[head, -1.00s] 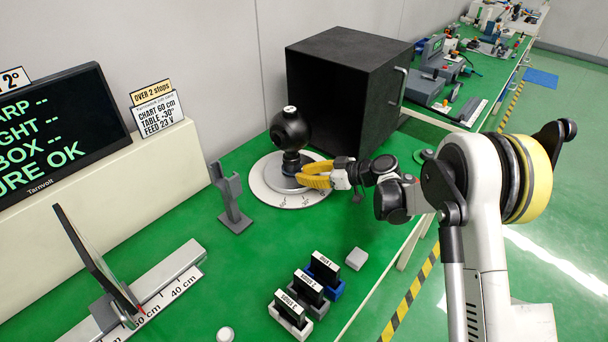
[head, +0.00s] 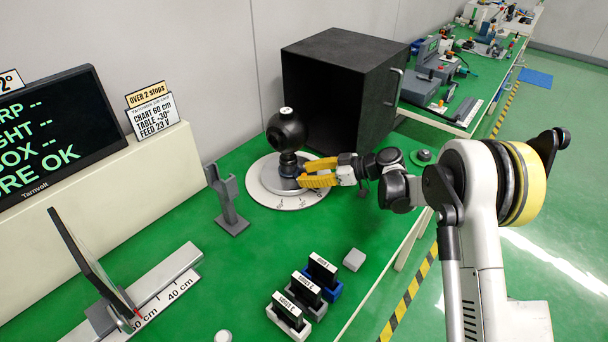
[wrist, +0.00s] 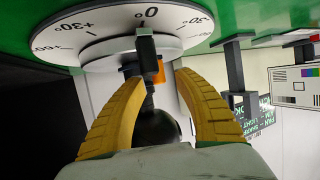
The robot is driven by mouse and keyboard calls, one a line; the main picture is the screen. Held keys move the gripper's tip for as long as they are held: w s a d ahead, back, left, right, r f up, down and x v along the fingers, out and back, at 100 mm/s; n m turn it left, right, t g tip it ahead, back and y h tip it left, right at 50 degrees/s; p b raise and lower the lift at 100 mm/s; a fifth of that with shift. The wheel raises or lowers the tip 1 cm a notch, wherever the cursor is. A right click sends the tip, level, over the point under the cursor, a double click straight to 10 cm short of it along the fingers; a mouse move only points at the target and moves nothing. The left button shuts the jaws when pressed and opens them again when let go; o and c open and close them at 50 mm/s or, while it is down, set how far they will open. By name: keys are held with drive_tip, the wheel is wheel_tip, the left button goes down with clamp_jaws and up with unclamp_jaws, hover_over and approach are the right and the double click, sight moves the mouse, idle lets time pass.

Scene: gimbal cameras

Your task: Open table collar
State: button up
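The round white table (head: 263,187) with angle marks carries a black ball-shaped camera head (head: 287,130) on a short stem. In the wrist view the dial (wrist: 100,30) appears at the top, its 0° mark near a dark grey block-like lever (wrist: 146,45) at the stem's foot. An orange patch (wrist: 159,72) shows beside it. I cannot tell which part is the collar. My gripper (head: 304,172) is at the table's right side, low by the stem. In the wrist view its yellow fingers (wrist: 160,80) are spread, with the stem between them and nothing visibly gripped.
A black box (head: 340,90) stands close behind the table. A grey forked stand (head: 227,200) is at the left. Several labelled blocks (head: 304,293) and a grey cube (head: 354,259) lie in front. A monitor (head: 45,130) reads partly hidden text. Green bench between is clear.

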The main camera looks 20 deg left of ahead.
drive_tip(key=v, duration=1.1)
drive_tip(key=shift+d, duration=0.1)
drive_tip(key=s+d+r+m+t+h, duration=0.4)
drive_tip(key=s+d+r+m+h, duration=0.2)
drive_tip(key=s+d+r+m, duration=0.5)
drive_tip(key=s+d+m+t+h, duration=0.3)
drive_tip(key=s+d+m+h, duration=0.3)
drive_tip(key=s+d, duration=1.2)
drive_tip(key=shift+s+m+h, duration=0.4)
drive_tip(key=shift+s+h, duration=0.3)
drive_tip(key=shift+s, duration=0.4)
